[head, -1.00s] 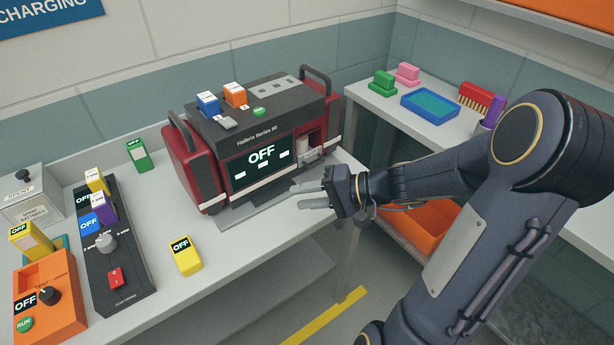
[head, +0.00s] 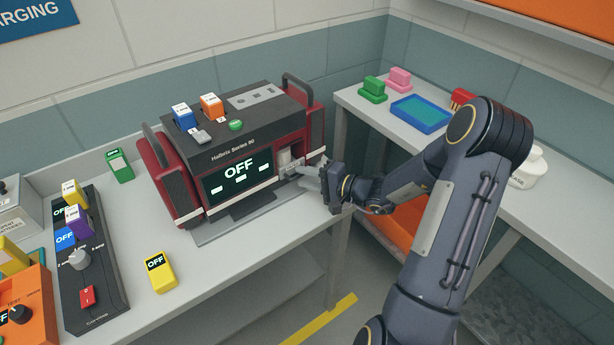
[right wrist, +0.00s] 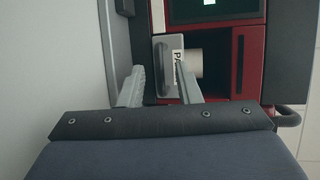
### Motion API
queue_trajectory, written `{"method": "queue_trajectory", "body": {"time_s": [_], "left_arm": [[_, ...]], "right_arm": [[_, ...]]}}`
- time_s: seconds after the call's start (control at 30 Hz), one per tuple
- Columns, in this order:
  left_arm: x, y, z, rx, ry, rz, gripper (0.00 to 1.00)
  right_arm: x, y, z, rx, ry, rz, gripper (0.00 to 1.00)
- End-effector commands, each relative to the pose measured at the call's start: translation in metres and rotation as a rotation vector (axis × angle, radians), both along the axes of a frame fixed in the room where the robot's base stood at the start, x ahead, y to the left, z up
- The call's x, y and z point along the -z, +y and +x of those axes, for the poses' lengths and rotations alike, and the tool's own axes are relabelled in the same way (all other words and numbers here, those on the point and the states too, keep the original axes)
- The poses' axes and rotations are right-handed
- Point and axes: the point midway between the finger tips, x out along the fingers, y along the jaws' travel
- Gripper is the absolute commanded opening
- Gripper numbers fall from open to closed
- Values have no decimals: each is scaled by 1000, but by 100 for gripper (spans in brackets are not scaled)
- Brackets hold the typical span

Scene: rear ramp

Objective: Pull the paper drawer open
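The paper drawer (head: 289,166) is a small grey front with a partly hidden label. It sits low on the right of the red and dark grey machine (head: 226,155), beside the screen reading OFF. In the right wrist view the drawer (right wrist: 163,52) shows a handle, a label starting "PA" and a pale roll beside it. My right gripper (head: 306,176) is at the machine's front right, close to the drawer. In its wrist view the fingers (right wrist: 160,72) are apart, one on each side of the drawer's handle area; contact cannot be told. My left gripper is out of view.
The machine stands on a light bench (head: 200,275). A yellow OFF block (head: 160,272) and a dark switch panel (head: 88,265) lie left of it. A side table at right holds a blue tray (head: 421,113) and blocks. An orange bin (head: 405,224) is below.

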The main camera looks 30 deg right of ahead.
Motion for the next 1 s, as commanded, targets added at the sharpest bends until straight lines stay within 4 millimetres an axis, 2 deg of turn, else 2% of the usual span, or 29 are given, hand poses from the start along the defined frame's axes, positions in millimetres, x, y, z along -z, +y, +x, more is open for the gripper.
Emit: {"method": "queue_trajectory", "body": {"time_s": [0.2,0.43,0.77,0.87,1.0], "left_arm": [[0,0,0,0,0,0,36],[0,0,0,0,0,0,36],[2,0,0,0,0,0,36],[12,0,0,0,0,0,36],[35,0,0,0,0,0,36]], "right_arm": [[0,0,0,0,0,0,29],[0,0,0,-1,0,0,0],[1,0,-2,-1,1,0,0],[4,-2,-13,-1,-1,-3,0],[7,-7,-48,4,-1,-5,0]]}}
